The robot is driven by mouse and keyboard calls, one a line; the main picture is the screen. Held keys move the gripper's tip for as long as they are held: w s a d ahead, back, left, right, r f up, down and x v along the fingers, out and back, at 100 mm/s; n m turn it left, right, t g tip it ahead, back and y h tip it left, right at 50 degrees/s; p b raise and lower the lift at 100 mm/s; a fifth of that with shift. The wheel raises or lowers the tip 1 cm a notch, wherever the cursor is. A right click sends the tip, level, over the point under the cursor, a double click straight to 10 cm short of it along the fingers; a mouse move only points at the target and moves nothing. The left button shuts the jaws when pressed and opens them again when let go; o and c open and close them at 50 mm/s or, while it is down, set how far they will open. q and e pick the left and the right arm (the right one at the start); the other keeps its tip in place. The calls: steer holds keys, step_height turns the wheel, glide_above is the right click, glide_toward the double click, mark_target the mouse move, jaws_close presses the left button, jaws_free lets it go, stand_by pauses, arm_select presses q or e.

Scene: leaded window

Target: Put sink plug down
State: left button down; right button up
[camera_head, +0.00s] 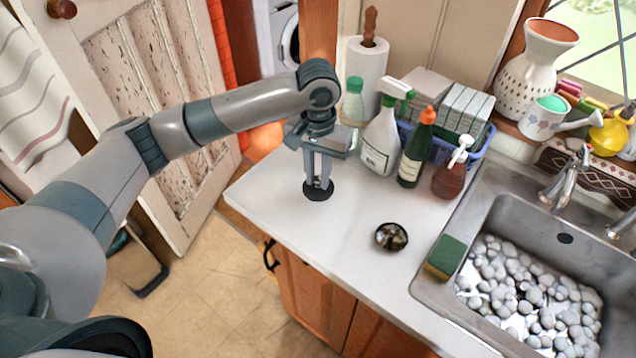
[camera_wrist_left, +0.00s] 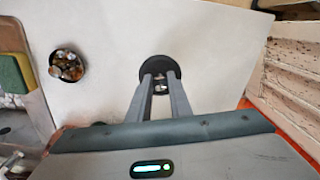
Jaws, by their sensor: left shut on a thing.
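The sink plug (camera_head: 318,191) is a black disc at the left part of the white counter (camera_head: 352,231). My left gripper (camera_head: 318,183) points down from above and is shut on the plug's middle. In the left wrist view the black plug (camera_wrist_left: 160,70) shows beyond the two fingertips (camera_wrist_left: 160,83), with a small shiny part between them. The plug looks flat and at or very near the counter top; I cannot tell whether it touches. My right gripper is not in view.
A small round dish (camera_head: 391,237) stands on the counter right of the plug. A green sponge (camera_head: 446,256) lies by the sink (camera_head: 487,217), which holds many grey pebbles. Spray bottles (camera_head: 382,140), a dark bottle (camera_head: 416,150) and a paper roll (camera_head: 366,80) stand behind. The counter's front is clear.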

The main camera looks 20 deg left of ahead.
mark_target(318, 182)
arm_select(q)
steer(key=shift+f, duration=0.1)
step_height(318, 182, down, 3)
steer(key=shift+r+p, duration=0.2)
steer(key=shift+p, duration=0.5)
steer(key=shift+f, duration=0.6)
steer(key=c, duration=1.6)
jaws_free()
steer(key=shift+f, duration=0.15)
